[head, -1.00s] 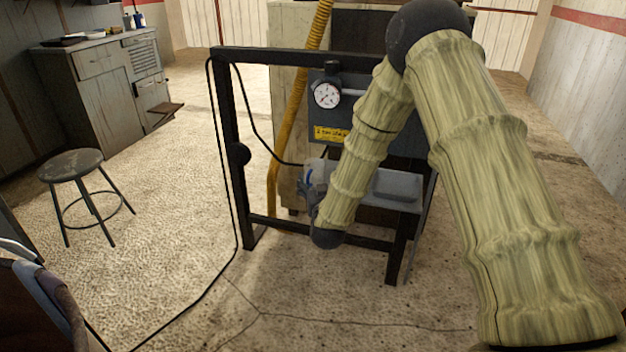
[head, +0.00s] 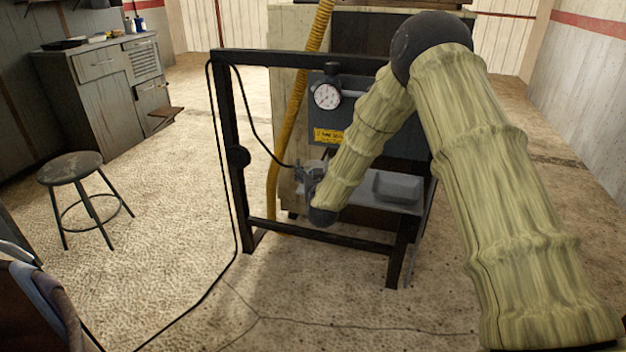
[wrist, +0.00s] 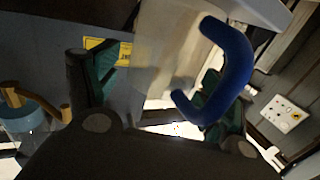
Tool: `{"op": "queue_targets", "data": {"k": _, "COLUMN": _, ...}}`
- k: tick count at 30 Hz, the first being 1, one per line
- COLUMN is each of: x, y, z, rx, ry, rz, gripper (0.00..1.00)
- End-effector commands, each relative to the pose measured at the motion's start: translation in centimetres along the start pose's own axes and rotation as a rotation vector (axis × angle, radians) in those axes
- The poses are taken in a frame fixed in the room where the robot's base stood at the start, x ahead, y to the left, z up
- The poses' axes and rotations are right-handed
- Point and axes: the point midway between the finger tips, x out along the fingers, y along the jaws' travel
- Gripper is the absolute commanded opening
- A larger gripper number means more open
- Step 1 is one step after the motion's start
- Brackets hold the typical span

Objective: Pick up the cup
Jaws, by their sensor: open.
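A pale cup (wrist: 176,50) with a thick blue handle (wrist: 238,75) fills the middle of the wrist view, with its body between my two fingers. My gripper (wrist: 152,78) is open; its green-padded fingers show left and right of the cup. A gap shows between the left finger and the cup. The handle overlaps the right finger, so contact there cannot be told. In the head view my gripper (head: 312,172) is small at the rack's lower middle, and the cup cannot be made out clearly there.
A black frame (head: 228,150) stands around the work spot, with a dial gauge (head: 327,96) and a grey tray (head: 397,187) nearby. A yellow hose (head: 273,190) hangs behind. A clear bluish vessel with a tan handle (wrist: 24,118) is at the wrist view's left edge. A stool (head: 70,168) stands left.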

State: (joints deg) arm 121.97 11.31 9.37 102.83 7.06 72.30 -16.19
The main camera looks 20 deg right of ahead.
Motion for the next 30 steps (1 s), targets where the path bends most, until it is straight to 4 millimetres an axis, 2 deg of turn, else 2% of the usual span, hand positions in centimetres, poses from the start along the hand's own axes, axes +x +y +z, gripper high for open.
{"op": "queue_targets", "data": {"k": 2, "x": 0.0, "y": 0.0, "z": 0.0, "rx": 0.000, "ry": 0.000, "rz": 0.000, "gripper": 0.81}}
{"op": "queue_targets", "data": {"k": 10, "x": 0.0, "y": 0.0, "z": 0.0, "rx": 0.000, "ry": 0.000, "rz": 0.000, "gripper": 0.32}}
{"op": "queue_targets", "data": {"k": 22, "x": 0.0, "y": 0.0, "z": -0.6, "rx": 0.000, "ry": 0.001, "rz": 0.000, "gripper": 0.31}}
{"op": "queue_targets", "data": {"k": 30, "x": 0.0, "y": 0.0, "z": -3.9, "rx": 0.001, "ry": 0.003, "rz": 0.000, "gripper": 0.31}}
